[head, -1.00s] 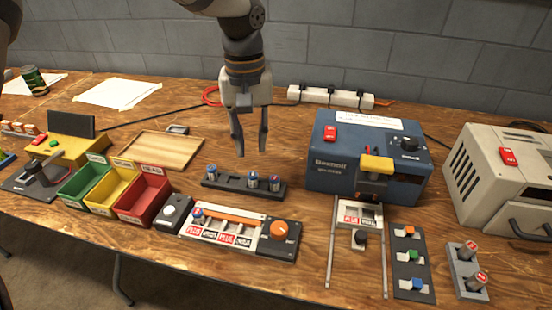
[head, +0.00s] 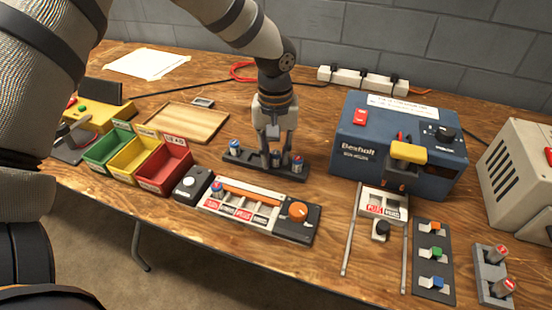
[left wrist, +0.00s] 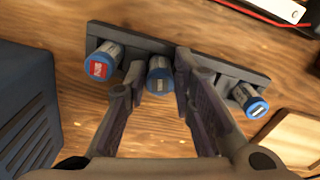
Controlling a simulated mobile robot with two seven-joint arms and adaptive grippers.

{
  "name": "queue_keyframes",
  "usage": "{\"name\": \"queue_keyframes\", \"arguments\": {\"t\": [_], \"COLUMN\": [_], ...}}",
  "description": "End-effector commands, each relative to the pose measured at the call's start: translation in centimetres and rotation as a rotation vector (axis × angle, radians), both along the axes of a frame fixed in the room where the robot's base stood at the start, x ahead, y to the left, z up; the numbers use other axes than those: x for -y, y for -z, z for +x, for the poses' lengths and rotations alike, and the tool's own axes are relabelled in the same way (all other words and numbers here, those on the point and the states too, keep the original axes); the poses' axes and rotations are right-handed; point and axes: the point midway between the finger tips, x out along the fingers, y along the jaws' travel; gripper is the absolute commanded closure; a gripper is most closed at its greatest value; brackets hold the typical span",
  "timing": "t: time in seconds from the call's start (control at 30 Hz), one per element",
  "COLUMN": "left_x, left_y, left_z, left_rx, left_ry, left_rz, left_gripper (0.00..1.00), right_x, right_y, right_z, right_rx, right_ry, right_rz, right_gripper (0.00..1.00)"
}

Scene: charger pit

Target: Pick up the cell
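A dark rack (head: 262,169) holds three blue-and-grey cells in a row: a left cell (head: 235,147), a middle cell (head: 276,158) and a right cell (head: 297,163). My left gripper (head: 275,158) points down over the rack at the middle cell. In the left wrist view my gripper fingers (left wrist: 157,85) are apart, one on each side of the middle cell (left wrist: 159,74); gaps seem to show beside it. The right cell (left wrist: 101,64) has a red mark on its end. The left cell (left wrist: 249,101) stands outside the fingers. My right gripper is not in view.
Another cell (head: 217,188) sits in a white-and-orange tray (head: 250,203) in front of the rack. Red, yellow and green bins (head: 163,172) stand left. A blue machine (head: 395,145) stands close on the right. A wooden board (head: 186,123) lies behind left.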

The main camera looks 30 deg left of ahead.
Motion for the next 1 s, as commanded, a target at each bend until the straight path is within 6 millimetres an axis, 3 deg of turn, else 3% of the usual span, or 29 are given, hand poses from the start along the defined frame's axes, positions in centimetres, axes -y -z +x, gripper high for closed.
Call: {"name": "queue_keyframes", "arguments": {"t": [0.03, 0.1, 0.43, 0.63, 0.87, 1.0], "left_x": [0.0, 0.0, 0.0, 0.0, 1.4, 2.6], "left_y": [0.0, 0.0, -0.3, -3.6, -11.0, -12.0], "left_z": [0.0, 0.0, 0.0, 0.2, -5.1, -9.4], "left_rx": [0.000, 0.000, 0.001, 0.009, 0.026, 0.015], "left_ry": [0.000, 0.000, 0.000, -0.001, 0.001, 0.001], "left_rz": [0.000, 0.000, 0.000, -0.001, 0.003, 0.003], "left_gripper": [0.90, 1.00, 1.00, 1.00, 1.00, 1.00], "right_x": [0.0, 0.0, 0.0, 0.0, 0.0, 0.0], "right_y": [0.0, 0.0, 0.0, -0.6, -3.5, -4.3], "right_z": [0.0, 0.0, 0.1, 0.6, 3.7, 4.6], "right_rx": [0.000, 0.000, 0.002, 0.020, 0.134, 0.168], "right_ry": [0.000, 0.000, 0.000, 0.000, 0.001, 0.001], "right_rz": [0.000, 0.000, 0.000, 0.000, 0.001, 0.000], "right_gripper": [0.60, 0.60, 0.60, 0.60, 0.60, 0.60]}}
